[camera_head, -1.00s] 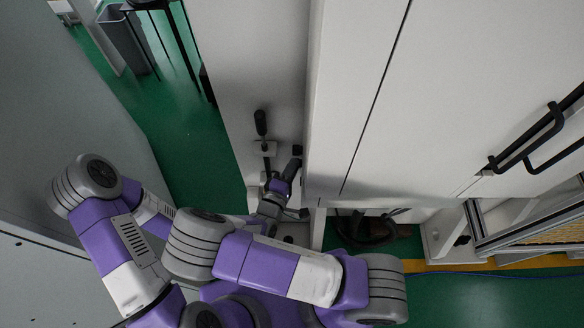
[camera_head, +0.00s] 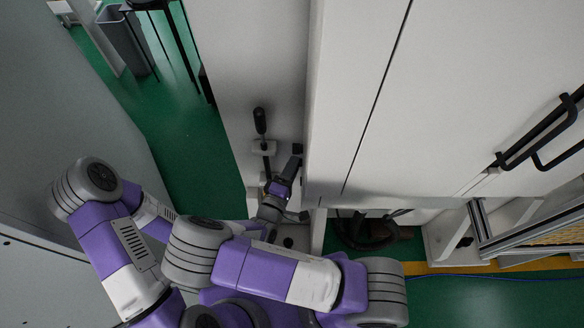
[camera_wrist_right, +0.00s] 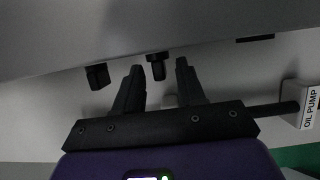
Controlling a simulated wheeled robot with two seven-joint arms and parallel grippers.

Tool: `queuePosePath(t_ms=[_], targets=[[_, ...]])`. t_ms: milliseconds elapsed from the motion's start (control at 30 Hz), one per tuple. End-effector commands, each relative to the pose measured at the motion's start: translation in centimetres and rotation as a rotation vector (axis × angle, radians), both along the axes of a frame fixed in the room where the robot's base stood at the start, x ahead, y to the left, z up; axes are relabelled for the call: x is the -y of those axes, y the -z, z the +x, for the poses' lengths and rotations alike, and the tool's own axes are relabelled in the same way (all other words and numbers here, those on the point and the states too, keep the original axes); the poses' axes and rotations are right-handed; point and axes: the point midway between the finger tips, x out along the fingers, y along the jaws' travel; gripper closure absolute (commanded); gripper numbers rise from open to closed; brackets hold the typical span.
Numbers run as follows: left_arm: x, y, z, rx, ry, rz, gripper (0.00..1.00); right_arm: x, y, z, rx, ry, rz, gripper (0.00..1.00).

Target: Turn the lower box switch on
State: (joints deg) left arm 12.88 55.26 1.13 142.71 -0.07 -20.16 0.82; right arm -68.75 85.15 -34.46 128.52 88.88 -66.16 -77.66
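My right gripper (camera_head: 291,170) is close to the white machine panel, beside the cabinet edge. In the right wrist view my right gripper (camera_wrist_right: 159,66) is open. A small black switch knob (camera_wrist_right: 157,69) shows between its two fingertips, with a gap on each side; I cannot tell whether it touches them. A second black knob (camera_wrist_right: 97,76) is left of the fingers. I cannot tell for sure which is the lower box switch. In the head view a black block (camera_head: 297,149) sits just beyond the gripper. My left gripper is not in view.
A black-gripped lever (camera_head: 260,121) stands on the panel left of my right gripper. A box labelled OIL PUMP (camera_wrist_right: 308,105) is at the right in the wrist view. The white cabinet (camera_head: 350,90) closes off the right side. Green floor (camera_head: 190,150) is open at left.

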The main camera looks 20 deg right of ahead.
Motion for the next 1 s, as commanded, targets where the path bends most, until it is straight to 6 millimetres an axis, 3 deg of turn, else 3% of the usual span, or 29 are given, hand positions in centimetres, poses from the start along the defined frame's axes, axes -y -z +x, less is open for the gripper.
queuePosePath(t_ms=[267, 700, 1000], targets=[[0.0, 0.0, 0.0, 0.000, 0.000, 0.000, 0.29, -0.6, 0.0, -0.7, 0.000, -0.003, 0.000, 0.61], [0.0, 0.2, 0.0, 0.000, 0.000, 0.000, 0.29, -4.5, 0.1, -5.6, 0.000, -0.001, 0.000, 0.61], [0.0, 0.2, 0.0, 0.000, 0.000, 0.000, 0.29, -4.7, 0.1, -5.9, 0.000, 0.000, 0.000, 0.61]])
